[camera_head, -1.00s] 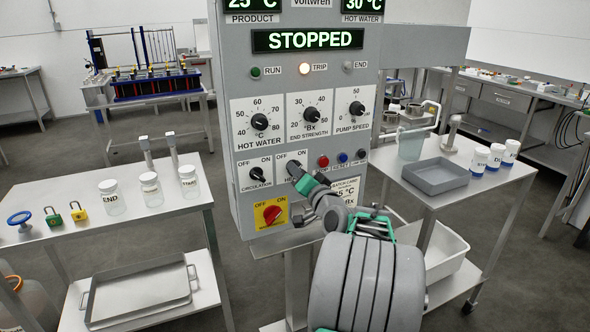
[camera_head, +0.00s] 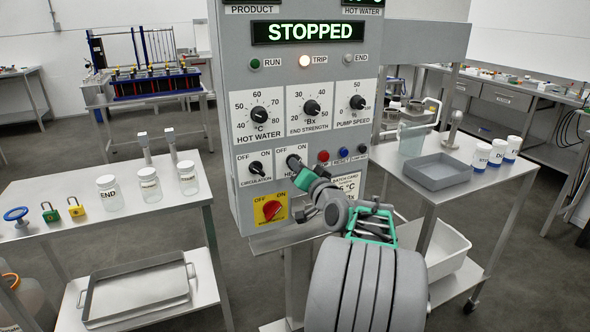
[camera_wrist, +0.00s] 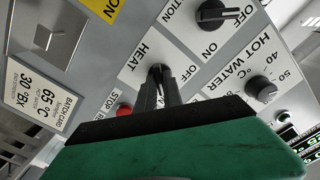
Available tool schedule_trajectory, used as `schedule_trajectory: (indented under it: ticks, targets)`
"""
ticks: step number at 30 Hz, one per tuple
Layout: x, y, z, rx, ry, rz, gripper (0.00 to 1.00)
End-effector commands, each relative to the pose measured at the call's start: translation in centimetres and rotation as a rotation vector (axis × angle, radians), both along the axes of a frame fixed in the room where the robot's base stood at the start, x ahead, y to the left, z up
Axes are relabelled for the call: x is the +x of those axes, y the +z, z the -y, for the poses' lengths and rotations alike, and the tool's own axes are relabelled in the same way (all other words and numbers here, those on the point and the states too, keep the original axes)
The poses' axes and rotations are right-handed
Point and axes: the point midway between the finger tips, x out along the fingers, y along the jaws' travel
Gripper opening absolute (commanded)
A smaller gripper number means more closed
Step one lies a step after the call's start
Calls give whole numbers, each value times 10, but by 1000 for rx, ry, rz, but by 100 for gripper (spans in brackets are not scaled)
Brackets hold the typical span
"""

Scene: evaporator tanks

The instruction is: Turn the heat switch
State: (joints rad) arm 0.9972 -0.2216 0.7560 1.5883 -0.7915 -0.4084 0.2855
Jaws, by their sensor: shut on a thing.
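The heat switch is a small dark knob on a white plate marked HEAT, OFF and ON, low on the grey control panel (camera_head: 235,110). In the wrist view its HEAT plate (camera_wrist: 146,53) lies right in front of my gripper. My gripper (camera_wrist: 158,72) is shut on the heat switch knob, and its fingers hide most of it. In the head view my gripper (camera_head: 293,163) reaches up to the panel and covers part of the plate. Which way the knob points cannot be told.
The circulation switch (camera_head: 257,168) is just left, with a red-and-yellow main switch (camera_head: 271,209) below it. Red (camera_head: 323,156) and blue (camera_head: 343,152) buttons sit close on the right. The display (camera_head: 303,32) reads STOPPED and the trip lamp (camera_head: 305,61) is lit.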

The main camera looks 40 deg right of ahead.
Motion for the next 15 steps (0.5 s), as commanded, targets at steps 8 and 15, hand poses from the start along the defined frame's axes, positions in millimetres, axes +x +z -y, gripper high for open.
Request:
schedule_trajectory:
  ticks: [8,15]
  targets:
    - [0,0,0,-63,-1,-18,0]
    - [0,-2,0,-75,0,-21,0]
